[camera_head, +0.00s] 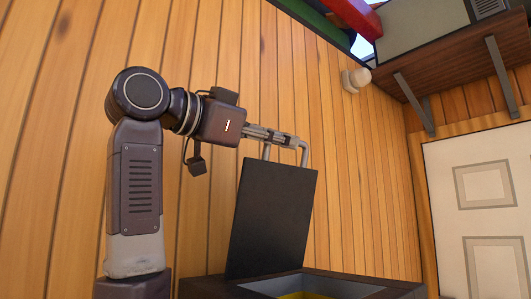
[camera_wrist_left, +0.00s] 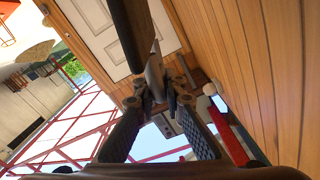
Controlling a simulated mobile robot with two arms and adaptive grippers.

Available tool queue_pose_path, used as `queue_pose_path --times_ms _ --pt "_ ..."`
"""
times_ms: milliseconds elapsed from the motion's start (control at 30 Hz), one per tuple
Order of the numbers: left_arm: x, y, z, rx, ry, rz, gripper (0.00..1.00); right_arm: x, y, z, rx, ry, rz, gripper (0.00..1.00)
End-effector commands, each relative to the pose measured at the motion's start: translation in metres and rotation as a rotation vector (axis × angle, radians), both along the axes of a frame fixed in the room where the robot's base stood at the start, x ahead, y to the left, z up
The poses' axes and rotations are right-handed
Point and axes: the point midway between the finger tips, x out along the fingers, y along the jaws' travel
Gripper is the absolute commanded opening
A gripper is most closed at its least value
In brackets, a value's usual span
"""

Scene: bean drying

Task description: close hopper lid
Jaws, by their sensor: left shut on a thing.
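The hopper lid (camera_head: 272,218) is a dark flat panel in the head view. It stands open and nearly upright, leaning slightly, at the back of the hopper (camera_head: 215,288). A grey bar handle (camera_head: 304,155) is on its top edge. My left gripper (camera_head: 288,141) reaches in from the left and is shut on this handle. The hopper's mouth is uncovered at the bottom of the picture, with something yellow (camera_head: 305,296) inside. In the left wrist view the fingers of my left gripper (camera_wrist_left: 158,92) close around a grey bar. My right gripper is not in view.
A wooden plank wall (camera_head: 345,200) stands behind the lid. A shelf on brackets (camera_head: 460,60) and a white door (camera_head: 480,200) are at the right. A small white knob-like fixture (camera_head: 356,79) is on the wall. The air right of the lid looks free.

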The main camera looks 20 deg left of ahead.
Motion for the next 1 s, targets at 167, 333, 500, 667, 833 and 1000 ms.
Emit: queue_pose_path --times_ms 167,333,500,667,833,1000 --pt "-0.010 -0.017 -0.007 0.066 -0.039 -0.005 0.00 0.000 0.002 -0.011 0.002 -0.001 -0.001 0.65" --pt "-0.014 -0.024 -0.009 0.097 -0.058 -0.005 0.00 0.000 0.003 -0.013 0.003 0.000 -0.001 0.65" --pt "-0.015 -0.026 -0.009 0.106 -0.063 -0.005 0.00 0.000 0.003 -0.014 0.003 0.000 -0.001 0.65" --pt "-0.015 -0.026 -0.009 0.105 -0.062 -0.005 0.00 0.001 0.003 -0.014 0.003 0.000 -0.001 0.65" --pt "-0.015 -0.026 -0.009 0.104 -0.062 -0.005 0.17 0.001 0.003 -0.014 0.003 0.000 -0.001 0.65" --pt "-0.015 -0.025 -0.009 0.103 -0.061 -0.002 0.27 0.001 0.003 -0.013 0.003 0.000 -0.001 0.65"
